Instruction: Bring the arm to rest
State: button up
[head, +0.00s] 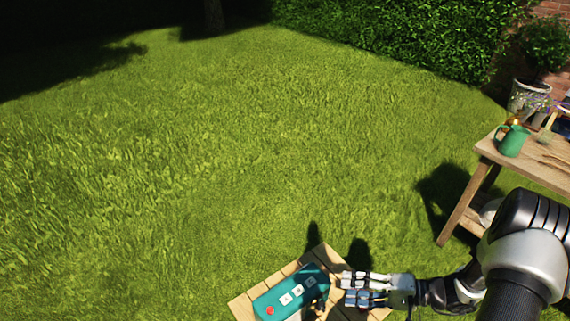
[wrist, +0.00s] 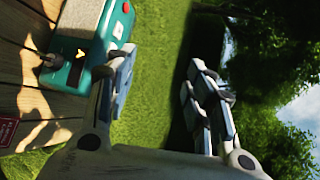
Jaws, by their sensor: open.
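My gripper (head: 345,289) is at the lower right of the head view, at the right side of the slatted wooden table (head: 322,255). In the wrist view my gripper (wrist: 160,72) has its two fingers spread apart, with only grass and dark shade between them. It is open and empty. A teal box with pale square keys and a red spot (head: 283,294) lies on the table, left of the fingertips. The teal box (wrist: 97,50) is also beside the left finger in the wrist view; I cannot tell whether they touch.
A wooden bench (head: 530,165) with a green jug (head: 512,142) stands at the right, beyond my arm. A potted plant (head: 530,95) and hedge (head: 400,35) are behind it. Open lawn (head: 180,170) fills the left and middle. A red label (wrist: 8,130) is on the slats.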

jog(key=s+a+r+n+h, duration=0.1)
jog(key=s+r+h, duration=0.3)
jog(key=r, duration=0.5)
jog(key=s+a+r+n+h, duration=0.1)
jog(key=s+r+h, duration=0.4)
jog(key=r, duration=0.5)
jog(key=s+a+r+n+t+h, duration=0.1)
jog(key=s+a+r+n+h, duration=0.1)
jog(key=s+r+h, duration=0.3)
jog(key=s+r+n, duration=0.1)
jog(key=s+r, duration=0.2)
jog(key=r, duration=0.1)
jog(key=shift+r, duration=0.4)
jog(key=shift+a, duration=0.1)
jog(key=shift+c, duration=0.4)
